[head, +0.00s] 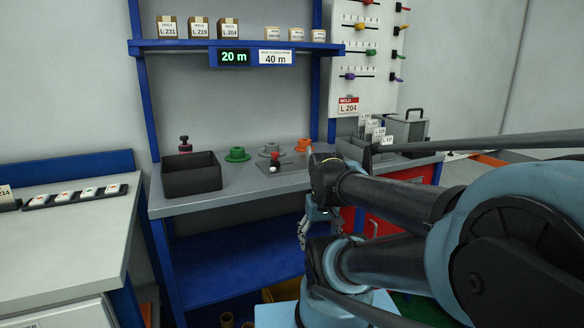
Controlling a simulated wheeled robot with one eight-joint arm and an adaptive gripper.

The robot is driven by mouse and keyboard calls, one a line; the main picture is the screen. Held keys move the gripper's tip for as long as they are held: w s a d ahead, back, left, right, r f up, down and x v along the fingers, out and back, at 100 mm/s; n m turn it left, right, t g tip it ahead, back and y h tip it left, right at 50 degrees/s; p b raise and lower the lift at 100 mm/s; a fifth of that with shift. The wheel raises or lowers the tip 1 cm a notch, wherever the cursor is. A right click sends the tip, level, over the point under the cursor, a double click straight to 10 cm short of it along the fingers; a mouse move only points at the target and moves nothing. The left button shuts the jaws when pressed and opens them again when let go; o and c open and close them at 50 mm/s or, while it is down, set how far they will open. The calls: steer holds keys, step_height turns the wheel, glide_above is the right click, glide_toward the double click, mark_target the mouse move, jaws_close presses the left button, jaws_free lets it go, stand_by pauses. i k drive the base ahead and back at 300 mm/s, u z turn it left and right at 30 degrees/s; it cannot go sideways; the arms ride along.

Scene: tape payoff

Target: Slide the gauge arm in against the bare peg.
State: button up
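On the grey bench (240,187) stands a small dark plate (283,167) with a red-topped post (276,155) and a white knob (273,169). This looks like the gauge, but its arm is too small to make out. A grey flanged hub (267,150) sits just behind it. I cannot tell which upright part is the bare peg, or any gap between it and the gauge arm. My gripper (304,238) hangs below and to the right of the plate, in front of the bench edge, apart from these parts. Its finger opening is unclear at this angle.
A green flanged hub (237,155) and an orange one (303,145) flank the gauge. A black open bin (191,178) stands left, a red-topped item (184,144) behind it. Grey holders with cards (366,150) stand right. An overhead shelf shows a "20 m" display (234,57).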

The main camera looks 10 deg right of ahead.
mark_target(276, 163)
steer(key=z, duration=1)
steer(key=k, duration=0.85)
steer(key=u, duration=1)
steer(key=i, duration=0.5)
steer(key=z, duration=0.05)
